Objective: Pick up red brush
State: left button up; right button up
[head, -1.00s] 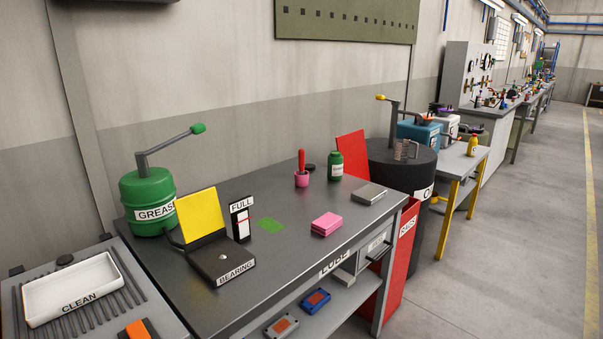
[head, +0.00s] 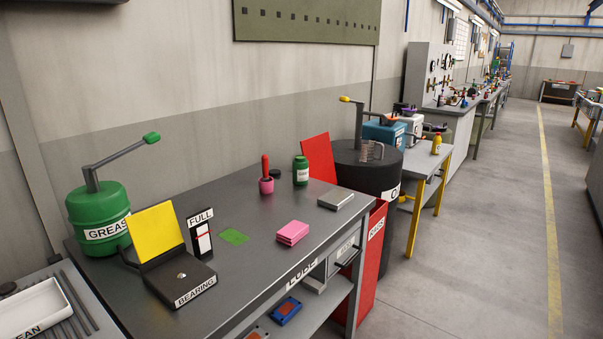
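The red brush (head: 265,166) stands upright in a small pink cup (head: 266,185) toward the back of the dark grey bench (head: 245,257). Only its red handle shows; its lower end is hidden in the cup. Neither of my grippers is in the head view.
A green bottle (head: 301,171) and a small black round thing (head: 275,173) are near the cup. Pink pads (head: 292,233), a grey box (head: 336,201), a green patch (head: 233,237) and the bearing box (head: 180,280) are also on the bench. A green grease drum (head: 99,217) stands left.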

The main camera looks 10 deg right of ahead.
aim_at(265, 158)
jog(key=l+u, duration=0.1)
jog(key=u, duration=0.65)
jog(key=l+u, duration=0.7)
jog(key=l, duration=0.2)
jog(key=l+u, duration=0.35)
jog(key=k+l, duration=0.05)
jog(key=l, duration=0.05)
